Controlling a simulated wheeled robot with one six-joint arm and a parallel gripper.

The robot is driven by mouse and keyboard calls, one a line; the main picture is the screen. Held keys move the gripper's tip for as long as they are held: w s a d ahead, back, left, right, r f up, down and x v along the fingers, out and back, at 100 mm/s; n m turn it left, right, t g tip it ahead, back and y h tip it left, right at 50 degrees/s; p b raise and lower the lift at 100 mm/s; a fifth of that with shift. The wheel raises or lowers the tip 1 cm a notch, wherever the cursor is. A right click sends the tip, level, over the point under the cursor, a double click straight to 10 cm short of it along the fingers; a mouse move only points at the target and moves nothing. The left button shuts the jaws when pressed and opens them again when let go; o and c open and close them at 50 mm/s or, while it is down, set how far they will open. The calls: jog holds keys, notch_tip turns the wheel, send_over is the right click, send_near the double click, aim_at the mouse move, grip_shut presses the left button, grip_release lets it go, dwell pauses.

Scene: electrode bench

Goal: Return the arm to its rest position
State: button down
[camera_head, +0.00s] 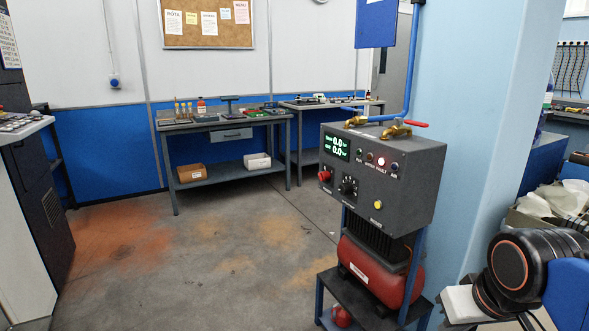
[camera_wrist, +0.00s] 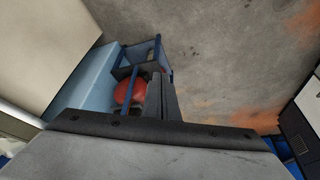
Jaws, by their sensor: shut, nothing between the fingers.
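My arm shows at the lower right of the head view, as a black joint with an orange ring (camera_head: 510,265) beside a blue part and a white part. My gripper's fingers are not visible there. In the wrist view my gripper (camera_wrist: 162,86) shows as two narrow grey fingers close together at the middle, shut and empty. The fingers point toward the floor area, and behind them is the red tank (camera_wrist: 127,92) in its blue frame. The gripper appears apart from it.
A grey control box (camera_head: 385,170) with a lit display stands above the red compressor tank (camera_head: 375,270), close to the light-blue pillar (camera_head: 470,130). A workbench (camera_head: 225,122) stands at the back. A dark cabinet (camera_head: 35,195) is at left. The stained floor (camera_head: 200,250) between is open.

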jog(key=shift+s+f, duration=0.35)
jog(key=shift+f, duration=0.25)
jog(key=shift+s+f, duration=0.3)
jog(key=shift+f, duration=0.25)
